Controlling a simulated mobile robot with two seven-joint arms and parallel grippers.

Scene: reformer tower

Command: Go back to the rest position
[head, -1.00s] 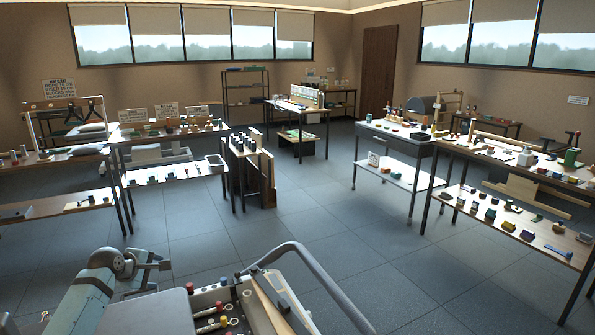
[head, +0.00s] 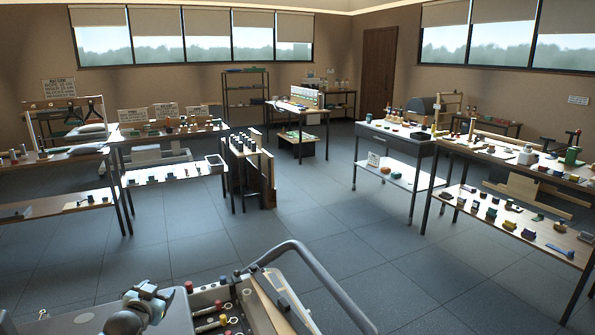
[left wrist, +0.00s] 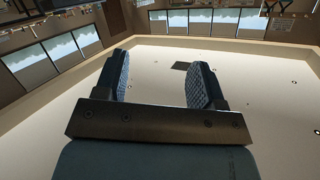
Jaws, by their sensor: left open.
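My left gripper (head: 150,296) shows small at the lower left of the head view, close to my body and beside the tray of parts. In the left wrist view the two ridged fingers of the left gripper (left wrist: 160,82) stand wide apart. Nothing is between them, and the ceiling and windows show beyond, upside down. My right gripper is in neither view.
The tray (head: 205,298) at the bottom holds several red- and dark-capped parts; a grey rail (head: 318,275) curves beside it. Loaded benches stand left (head: 122,165) and right (head: 455,205). A small dark stand (head: 250,170) is mid-left. The floor between (head: 330,225) is clear.

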